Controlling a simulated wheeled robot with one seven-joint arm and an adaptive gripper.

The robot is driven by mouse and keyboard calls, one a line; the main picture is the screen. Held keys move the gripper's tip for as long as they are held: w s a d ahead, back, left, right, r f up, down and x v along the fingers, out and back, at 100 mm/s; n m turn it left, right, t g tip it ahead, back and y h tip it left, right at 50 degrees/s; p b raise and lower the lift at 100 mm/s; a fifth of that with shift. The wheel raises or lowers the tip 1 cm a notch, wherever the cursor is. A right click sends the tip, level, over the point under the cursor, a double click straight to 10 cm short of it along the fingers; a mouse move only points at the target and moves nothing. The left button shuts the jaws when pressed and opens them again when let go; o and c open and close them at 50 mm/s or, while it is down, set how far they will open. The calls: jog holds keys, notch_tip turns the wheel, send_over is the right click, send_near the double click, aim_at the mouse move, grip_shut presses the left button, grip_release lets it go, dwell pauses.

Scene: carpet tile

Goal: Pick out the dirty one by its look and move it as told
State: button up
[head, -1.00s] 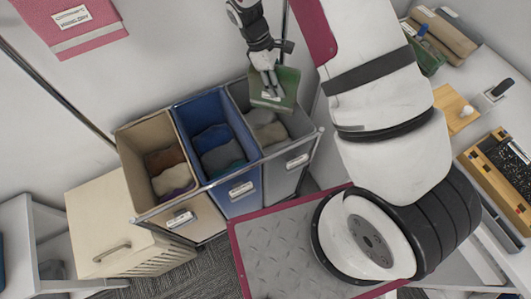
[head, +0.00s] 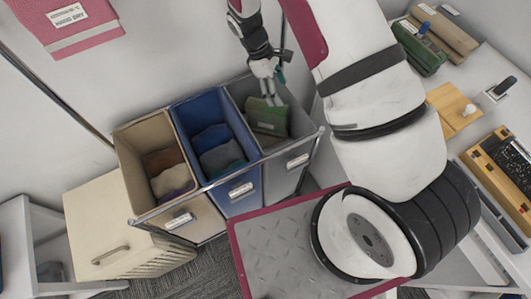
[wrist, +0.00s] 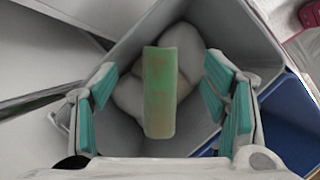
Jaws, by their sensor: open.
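A green cloth-like thing (head: 268,117) lies in the grey bin (head: 303,160) of the three-bin sorter. In the wrist view it is a narrow green block with brownish smears (wrist: 160,92), on top of pale grey folded items (wrist: 182,52). My gripper (head: 268,98) is above the grey bin. In the wrist view its teal-padded fingers (wrist: 165,100) are spread apart on both sides of the green thing, with gaps between. Whether the green thing touches the bin wall I cannot tell.
A blue bin (head: 240,197) and a beige bin (head: 180,215) stand left of the grey one, each holding folded cloths. A beige hamper (head: 120,240) is at lower left. A worktop at right holds a green item (head: 418,50) and a wooden block (head: 452,110).

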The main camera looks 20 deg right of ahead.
jog(key=v, duration=1.2)
jog(key=shift+f, duration=0.1)
